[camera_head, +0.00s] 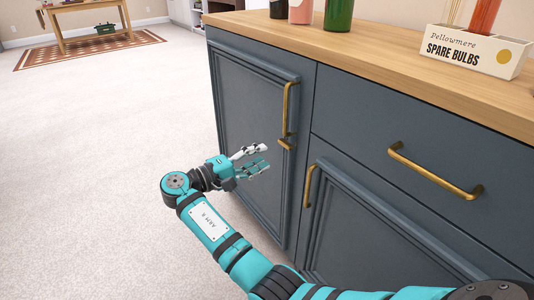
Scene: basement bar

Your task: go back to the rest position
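My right gripper (266,156) is in front of the blue-grey cabinet's left door (243,105), left of and a little below that door's brass handle (287,112). Its two fingers are spread apart with nothing between them. I cannot tell whether the fingertips touch the door, but they are clear of the handle. My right arm comes in from the lower right and bends at the wrist. My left gripper is not in view.
The wooden countertop (385,62) holds a green bottle (338,15), a pink item (301,11) and a "Spare Bulbs" box (470,50). A drawer handle (435,175) and a lower door handle (309,186) stick out. The carpet (90,170) at left is clear.

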